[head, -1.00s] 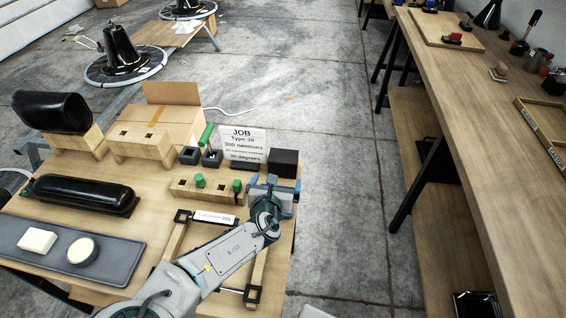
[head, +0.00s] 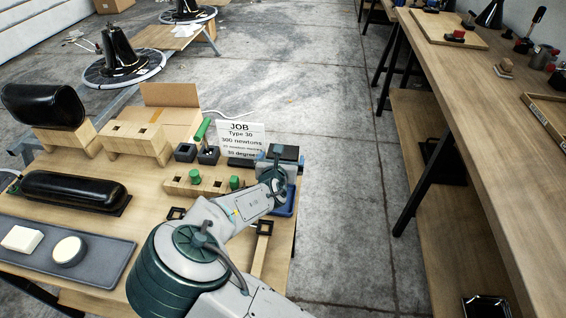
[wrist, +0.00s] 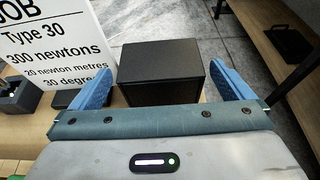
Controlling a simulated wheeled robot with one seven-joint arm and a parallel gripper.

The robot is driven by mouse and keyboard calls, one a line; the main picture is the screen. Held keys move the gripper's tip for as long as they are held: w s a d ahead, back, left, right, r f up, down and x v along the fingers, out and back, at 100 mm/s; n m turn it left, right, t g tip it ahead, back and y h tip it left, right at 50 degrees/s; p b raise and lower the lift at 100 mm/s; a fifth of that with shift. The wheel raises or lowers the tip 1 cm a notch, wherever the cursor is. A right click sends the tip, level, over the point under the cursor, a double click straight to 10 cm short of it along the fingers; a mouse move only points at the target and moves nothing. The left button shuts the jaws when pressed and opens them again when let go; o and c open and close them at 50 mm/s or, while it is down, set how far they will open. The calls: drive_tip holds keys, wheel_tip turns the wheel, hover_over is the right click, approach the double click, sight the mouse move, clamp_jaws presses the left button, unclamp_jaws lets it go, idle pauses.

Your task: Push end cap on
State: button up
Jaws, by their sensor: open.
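My gripper (head: 280,158) is open at the right end of the bench. In the wrist view its blue fingers (wrist: 162,75) stand to either side of a plain black box (wrist: 162,68), with visible gaps. The box also shows in the head view (head: 285,151), partly hidden by my gripper. No part is labelled as an end cap. Black square pieces sit on a wooden frame, one at its left corner (head: 176,213) and one at its right (head: 265,227). My arm covers much of this frame. Hollow dark cubes (head: 208,155) stand by the sign.
The JOB sign (head: 241,140) stands close left of my gripper. A wooden block (head: 180,181) with green pegs (head: 195,176) lies in front of it. A blue tray (head: 285,208) is below my wrist. Open floor lies to the right, before a long workbench (head: 480,110).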

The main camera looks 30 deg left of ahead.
drive_tip(key=shift+b+x, duration=0.3)
drive_tip(key=shift+x, duration=0.85)
drive_tip(key=shift+s+d, duration=0.1)
drive_tip(key=c, duration=0.9)
drive_tip(key=shift+r, duration=0.1)
